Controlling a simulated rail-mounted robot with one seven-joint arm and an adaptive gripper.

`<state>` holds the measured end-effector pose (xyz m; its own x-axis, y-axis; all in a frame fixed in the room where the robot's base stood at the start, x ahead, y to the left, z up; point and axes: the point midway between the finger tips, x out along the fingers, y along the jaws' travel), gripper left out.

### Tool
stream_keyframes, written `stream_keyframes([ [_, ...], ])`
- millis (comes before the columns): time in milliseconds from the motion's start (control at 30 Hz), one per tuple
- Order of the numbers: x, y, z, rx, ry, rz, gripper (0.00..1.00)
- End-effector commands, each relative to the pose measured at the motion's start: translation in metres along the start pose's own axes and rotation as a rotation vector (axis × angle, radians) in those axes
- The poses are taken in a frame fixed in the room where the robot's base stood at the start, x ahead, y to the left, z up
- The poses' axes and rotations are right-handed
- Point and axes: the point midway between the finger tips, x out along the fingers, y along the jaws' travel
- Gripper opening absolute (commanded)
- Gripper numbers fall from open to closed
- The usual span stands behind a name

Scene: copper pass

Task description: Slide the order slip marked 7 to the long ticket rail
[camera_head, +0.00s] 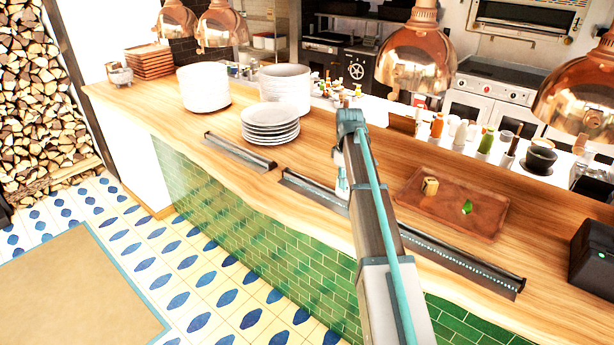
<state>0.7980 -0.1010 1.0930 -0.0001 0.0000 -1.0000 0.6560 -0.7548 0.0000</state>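The long ticket rail (460,262) is a dark metal strip along the front of the wooden counter. My arm crosses in front of it and hides its middle part. A shorter rail (240,152) of the same kind lies to its left, with a gap between them. I cannot make out an order slip marked 7 on either rail. A small pale piece shows beside my arm above the long rail, and I cannot tell whether it is paper or part of my arm. My gripper cannot be made out; my arm seems to hide it.
Plate stacks (204,88) stand behind the short rail. A wooden tray (452,218) with a small tan block and a green piece lies behind the long rail. A black box (592,255) stands at the right. Copper lamps (417,55) hang over the counter.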

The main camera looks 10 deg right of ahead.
Motion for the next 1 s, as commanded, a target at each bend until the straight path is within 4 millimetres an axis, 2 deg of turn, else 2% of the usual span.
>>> stream_keyframes([
  [1000, 0.000, -0.001, 0.055, 0.001, 0.000, 0.000, 0.00],
])
